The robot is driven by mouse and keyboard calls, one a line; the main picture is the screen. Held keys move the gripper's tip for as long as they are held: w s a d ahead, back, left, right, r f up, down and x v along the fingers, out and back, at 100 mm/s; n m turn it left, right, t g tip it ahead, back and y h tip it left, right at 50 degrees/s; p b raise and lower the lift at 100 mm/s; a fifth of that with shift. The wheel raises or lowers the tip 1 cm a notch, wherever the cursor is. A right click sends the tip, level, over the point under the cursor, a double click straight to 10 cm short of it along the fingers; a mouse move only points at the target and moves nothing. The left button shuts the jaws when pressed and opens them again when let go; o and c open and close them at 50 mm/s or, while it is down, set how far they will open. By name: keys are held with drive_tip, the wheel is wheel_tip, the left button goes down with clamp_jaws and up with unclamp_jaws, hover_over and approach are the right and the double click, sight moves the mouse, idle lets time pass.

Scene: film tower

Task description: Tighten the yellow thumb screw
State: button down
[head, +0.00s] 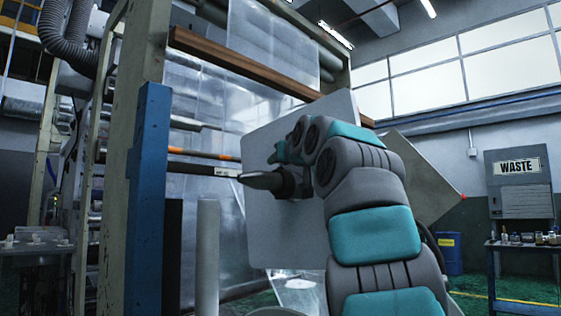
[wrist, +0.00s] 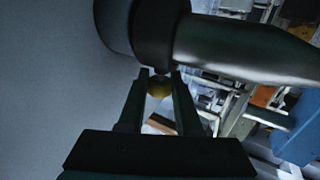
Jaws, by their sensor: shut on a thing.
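The yellow thumb screw (wrist: 159,89) shows in the wrist view as a small dull yellow round knob just below a dark collar (wrist: 152,35). My gripper (wrist: 160,76) has one finger on each side of it and is shut on it. A grey tapered shaft (wrist: 245,50) runs from the collar to the right. In the head view the dark collar and shaft (head: 263,181) stick out to the left in front of a pale panel (head: 262,235). The screw and my fingertips cannot be made out there, as my arm covers that area.
A blue post (head: 148,200) and a pale frame upright stand left of the shaft. A brown beam (head: 245,62) crosses above. A dark bar with an orange roller (head: 200,153) lies behind. A waste board (head: 519,183) and blue drum (head: 448,253) are far right.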

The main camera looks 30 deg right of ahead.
drive_tip(key=shift+m+h+p, duration=0.45)
drive_tip(key=shift+m+h, duration=0.15)
drive_tip(key=shift+h, duration=0.3)
drive_tip(key=shift+r+g+h+p, duration=0.15)
drive_tip(key=shift+g+h+p, duration=0.15)
drive_tip(key=shift+h+p, duration=0.1)
drive_tip(key=shift+m, duration=0.4)
drive_tip(key=shift+r+h+p, duration=0.1)
drive_tip(key=shift+h+p, duration=0.5)
drive_tip(key=shift+p, duration=0.1)
drive_tip(key=m+h+p, duration=0.1)
drive_tip(key=p, duration=0.1)
drive_tip(key=m+g+h+p, duration=0.1)
drive_tip(key=p, duration=0.1)
drive_tip(key=shift+s+r+g+h, duration=0.1)
drive_tip(key=shift+r+g+h, duration=0.1)
drive_tip(key=shift+g+h, duration=0.1)
drive_tip(key=m+g+h+p, duration=0.1)
drive_tip(key=m+h+p, duration=0.1)
drive_tip(key=p, duration=0.2)
drive_tip(key=shift+f+g, duration=0.1)
drive_tip(key=shift+g, duration=0.2)
drive_tip(key=shift+f+m+g+h+p, duration=0.15)
drive_tip(key=shift+m+g+h+p, duration=0.15)
drive_tip(key=shift+m+h+p, duration=0.15)
drive_tip(key=shift+f+h, duration=0.15)
drive_tip(key=shift+h, duration=0.2)
